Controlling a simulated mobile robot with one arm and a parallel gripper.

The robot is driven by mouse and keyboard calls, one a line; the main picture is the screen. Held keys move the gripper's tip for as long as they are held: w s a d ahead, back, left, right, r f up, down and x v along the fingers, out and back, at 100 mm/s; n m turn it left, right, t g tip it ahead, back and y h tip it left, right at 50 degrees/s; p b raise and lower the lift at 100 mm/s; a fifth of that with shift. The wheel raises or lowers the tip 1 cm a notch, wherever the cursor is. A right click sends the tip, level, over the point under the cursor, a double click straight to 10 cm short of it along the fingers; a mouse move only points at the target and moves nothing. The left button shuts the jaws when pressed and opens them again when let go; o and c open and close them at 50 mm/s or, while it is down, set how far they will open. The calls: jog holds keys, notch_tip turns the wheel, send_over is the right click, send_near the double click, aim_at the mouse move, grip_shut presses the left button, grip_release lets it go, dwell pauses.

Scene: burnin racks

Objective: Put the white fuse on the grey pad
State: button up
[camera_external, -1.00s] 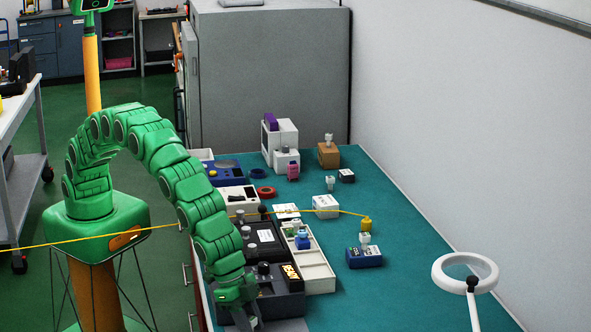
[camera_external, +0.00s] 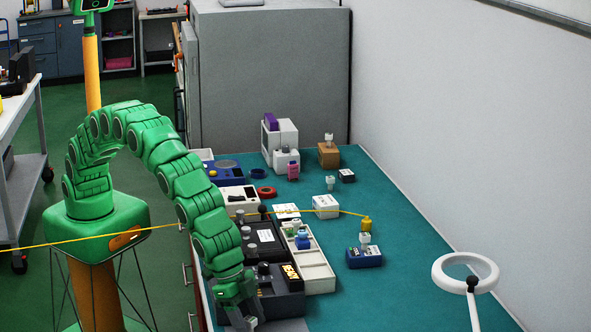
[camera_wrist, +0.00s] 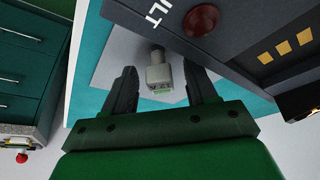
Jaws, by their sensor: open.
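The white fuse (camera_wrist: 158,74), a pale block with a round knob and a green edge, is between my fingers in the wrist view. It appears to rest on the grey pad (camera_wrist: 108,68), inside the pad's outline. My gripper (camera_wrist: 160,70) is open, with a visible gap between the fuse and each finger. In the external view, my gripper (camera_external: 243,312) is low at the front of the bench, partly hiding the fuse. The grey pad (camera_external: 285,325) shows there at the bottom edge.
A dark unit (camera_wrist: 240,35) with a red button and yellow squares stands close beyond the pad. A white compartment tray (camera_external: 318,279) and a blue block (camera_external: 364,258) are to its right in the external view.

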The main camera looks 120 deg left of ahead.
jog(key=v, duration=1)
jog(key=s+a+r+g, duration=0.1)
jog(key=s+a+r, duration=0.6)
jog(key=s+a, duration=0.4)
jog(key=s+a+r+g, duration=0.1)
jog(key=s+a+r, duration=0.15)
jog(key=s, duration=0.65)
jog(key=s+a+r+g, duration=0.15)
jog(key=s+a, duration=0.25)
jog(key=s, duration=0.5)
jog(key=s+a+f+g, duration=0.1)
jog(key=s+a, duration=0.2)
jog(key=s, duration=1.3)
jog(key=s+a+f+g, duration=0.1)
jog(key=s+a, duration=0.1)
jog(key=s, duration=1.4)
jog(key=shift+a+g, duration=0.35)
jog(key=shift+a, duration=0.05)
